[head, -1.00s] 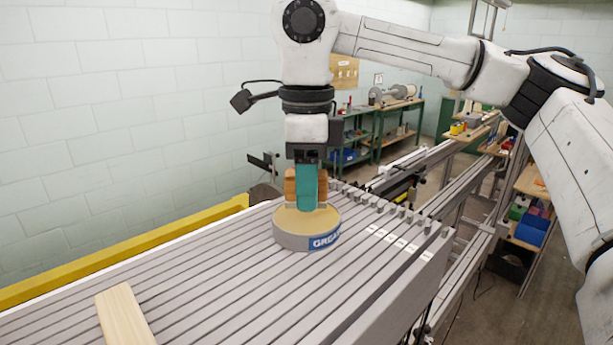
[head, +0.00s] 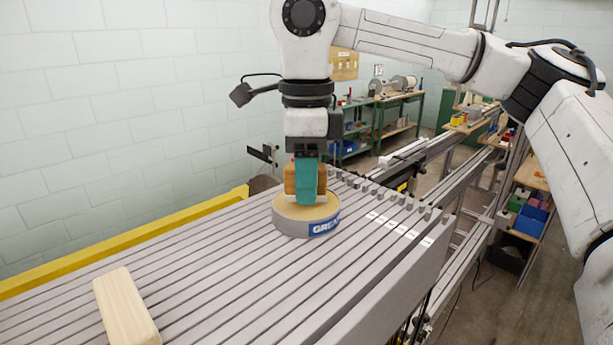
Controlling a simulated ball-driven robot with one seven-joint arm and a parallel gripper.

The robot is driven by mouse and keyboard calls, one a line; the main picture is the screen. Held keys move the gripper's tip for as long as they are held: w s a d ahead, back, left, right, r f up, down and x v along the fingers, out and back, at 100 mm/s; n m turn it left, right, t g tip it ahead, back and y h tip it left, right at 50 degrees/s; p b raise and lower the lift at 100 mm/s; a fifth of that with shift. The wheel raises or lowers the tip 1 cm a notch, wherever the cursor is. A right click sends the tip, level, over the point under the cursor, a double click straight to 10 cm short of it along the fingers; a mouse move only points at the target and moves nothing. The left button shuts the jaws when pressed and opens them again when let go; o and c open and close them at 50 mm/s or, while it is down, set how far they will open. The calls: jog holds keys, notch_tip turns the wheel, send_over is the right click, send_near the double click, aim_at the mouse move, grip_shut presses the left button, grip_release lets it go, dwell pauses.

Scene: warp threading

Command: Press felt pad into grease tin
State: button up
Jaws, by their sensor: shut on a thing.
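The grease tin (head: 288,224) is a low, round grey tin with a blue label and a tan-yellow top. It stands on the grey slatted bed. My gripper (head: 306,194) points down over the tin's top and is shut on an orange-brown block with a whitish lower edge, which looks like the felt pad (head: 322,179). A teal finger in front hides the middle of the block. The block's lower edge is at or just above the tan surface; I cannot tell whether it touches.
A pale wooden block (head: 127,308) lies on the slatted bed (head: 240,285) at the lower left. A yellow rail (head: 120,245) runs along the bed's far left side. Small pegs and white tags line the right edge. The bed between block and tin is clear.

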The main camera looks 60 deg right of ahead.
jog(key=shift+f+b, duration=0.55)
jog(key=shift+f, duration=0.05)
dwell(1.6)
jog(key=shift+r, duration=0.15)
jog(key=shift+r+p, duration=2.25)
jog(key=shift+r, duration=1.2)
